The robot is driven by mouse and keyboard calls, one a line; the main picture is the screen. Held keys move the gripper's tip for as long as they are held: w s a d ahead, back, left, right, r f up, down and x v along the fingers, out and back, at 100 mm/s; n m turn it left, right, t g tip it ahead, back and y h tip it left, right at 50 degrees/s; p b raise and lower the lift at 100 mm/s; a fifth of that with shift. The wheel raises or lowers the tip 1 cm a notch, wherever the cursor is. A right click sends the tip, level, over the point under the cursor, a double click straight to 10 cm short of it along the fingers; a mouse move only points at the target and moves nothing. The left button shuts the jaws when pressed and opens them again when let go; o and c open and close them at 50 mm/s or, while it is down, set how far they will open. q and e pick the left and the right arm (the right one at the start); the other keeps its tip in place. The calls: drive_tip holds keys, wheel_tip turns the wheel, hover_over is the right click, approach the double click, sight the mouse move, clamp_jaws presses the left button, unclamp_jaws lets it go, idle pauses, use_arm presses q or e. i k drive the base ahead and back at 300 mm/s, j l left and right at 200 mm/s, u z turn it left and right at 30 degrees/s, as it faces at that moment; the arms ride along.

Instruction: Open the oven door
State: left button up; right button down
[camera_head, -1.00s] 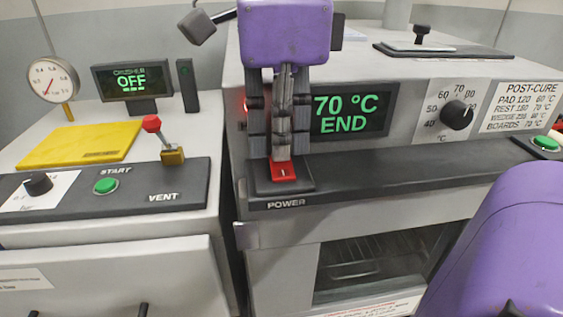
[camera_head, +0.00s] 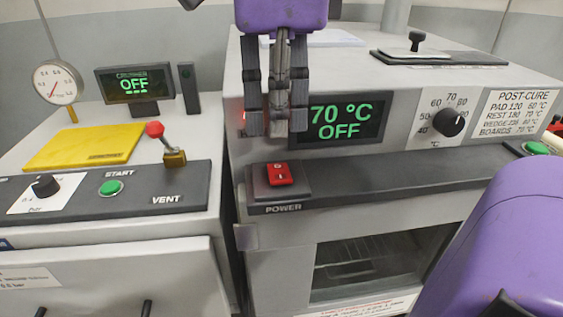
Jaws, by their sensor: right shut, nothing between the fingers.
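The oven (camera_head: 275,245) is the light grey machine on the right. Its front door has a dark window (camera_head: 375,265) with a wire rack showing behind it; the door looks shut, and its lower part is cut off by the frame. The oven display (camera_head: 350,122) reads 70 °C OFF. The red power switch (camera_head: 279,175) sits on the dark ledge below the display. My right gripper (camera_head: 278,128) is shut and empty, pointing down, above the switch and clear of it, in front of the display's left end. My left gripper is not in view.
A second machine with a gauge (camera_head: 57,82), yellow pad (camera_head: 85,146), red-knobbed lever (camera_head: 155,130) and green start button (camera_head: 111,187) stands at left. A temperature dial (camera_head: 449,122) is right of the display. My purple arm link hides the oven's lower right front.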

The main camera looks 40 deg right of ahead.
sight(280, 249)
drive_tip(key=k, duration=1)
